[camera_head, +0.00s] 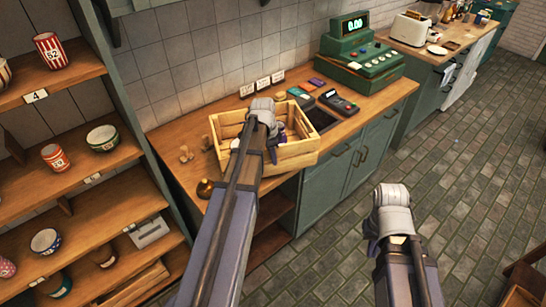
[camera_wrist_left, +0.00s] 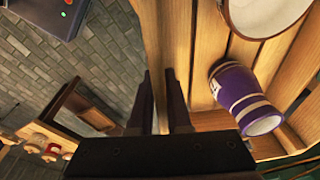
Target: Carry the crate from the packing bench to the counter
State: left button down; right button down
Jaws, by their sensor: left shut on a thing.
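The light wooden slatted crate (camera_head: 300,155) is at the front edge of a wooden counter (camera_head: 185,150) with a cash register; I cannot tell whether it rests on the top or hangs just above it. My left arm reaches across it. In the left wrist view my left gripper (camera_wrist_left: 160,110) has one finger on each side of a crate wall (camera_wrist_left: 155,40) and is shut on it. A purple striped cup (camera_wrist_left: 240,98) and a pale round vessel (camera_wrist_left: 265,12) are inside the crate. My right gripper's wrist (camera_head: 393,215) is over the floor; its fingers are hidden.
A green cash register (camera_head: 360,60) and a card reader (camera_head: 338,102) stand right of the crate. Small wooden pieces (camera_head: 185,153) and a brass bell (camera_head: 205,188) lie left. Pottery shelves (camera_head: 80,160) rise at left. A toaster (camera_head: 410,28) stands farther back.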

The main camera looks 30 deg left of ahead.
aim_at(274, 170)
pick_arm(q)
jog(key=shift+f+b, duration=1.45)
jog(key=shift+f, duration=0.25)
jog(key=shift+r, duration=0.1)
jog(key=c, duration=0.9)
grip_release()
jog(key=r+p, duration=0.4)
jog(key=s+r+p, duration=0.1)
jog(key=r+p, duration=0.3)
jog(key=a+r+p, duration=0.1)
jog(key=r+p, duration=0.3)
jog(key=shift+s, duration=0.3)
jog(key=shift+f, duration=0.1)
